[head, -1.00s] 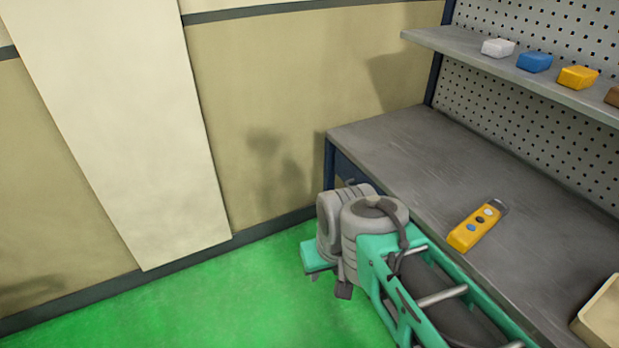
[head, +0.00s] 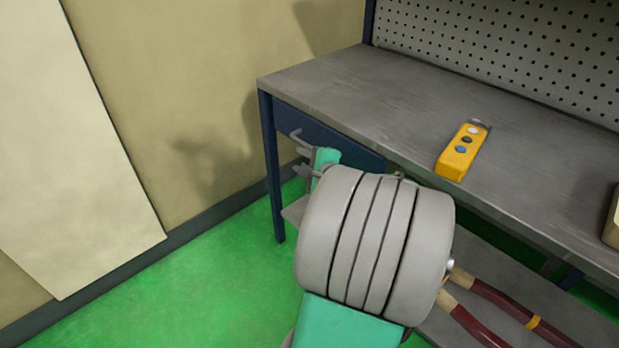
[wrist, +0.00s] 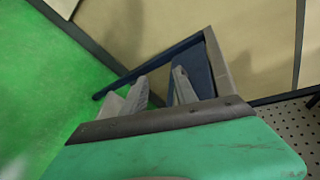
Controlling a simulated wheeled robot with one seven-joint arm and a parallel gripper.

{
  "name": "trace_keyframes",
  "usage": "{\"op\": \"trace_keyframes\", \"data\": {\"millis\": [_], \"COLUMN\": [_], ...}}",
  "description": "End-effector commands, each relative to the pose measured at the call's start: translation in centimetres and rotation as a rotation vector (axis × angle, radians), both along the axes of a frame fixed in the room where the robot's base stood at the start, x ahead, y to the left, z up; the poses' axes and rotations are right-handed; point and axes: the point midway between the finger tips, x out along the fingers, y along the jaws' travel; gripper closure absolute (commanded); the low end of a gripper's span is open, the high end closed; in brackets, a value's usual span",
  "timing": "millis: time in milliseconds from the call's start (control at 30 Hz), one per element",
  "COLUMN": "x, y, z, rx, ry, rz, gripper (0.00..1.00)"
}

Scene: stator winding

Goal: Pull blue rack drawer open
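The blue drawer (head: 350,147) sits under the left end of the grey workbench top. A blue surface of the bench or drawer (wrist: 197,72) shows just beyond the right finger. My wrist partly hides the drawer's right part.
The workbench top (head: 360,85) holds a yellow button controller (head: 460,153). A lower shelf (head: 465,252) carries dark red-handled tools (head: 505,305). A beige bin (head: 612,215) is at the right edge. Green floor is clear to the left, in front of the wall.

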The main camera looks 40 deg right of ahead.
Motion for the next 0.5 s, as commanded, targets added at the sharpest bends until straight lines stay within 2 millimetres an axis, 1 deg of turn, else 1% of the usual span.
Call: {"op": "trace_keyframes", "data": {"millis": [33,100,167,200,267,500], "x": [-1.1,-2.0,-2.2,-2.0,-1.2,3.1], "y": [-2.3,-4.1,-4.8,-5.0,-5.2,-6.5], "z": [-1.5,-1.0,-0.7,-0.7,-0.7,-1.8], "rx": [0.065,0.126,0.151,0.158,0.159,0.155], "ry": [-0.065,-0.135,-0.163,-0.169,-0.171,-0.167], "rz": [-0.076,-0.137,-0.159,-0.164,-0.163,-0.16], "gripper": [0.66,0.66,0.66,0.66,0.66,0.66]}}
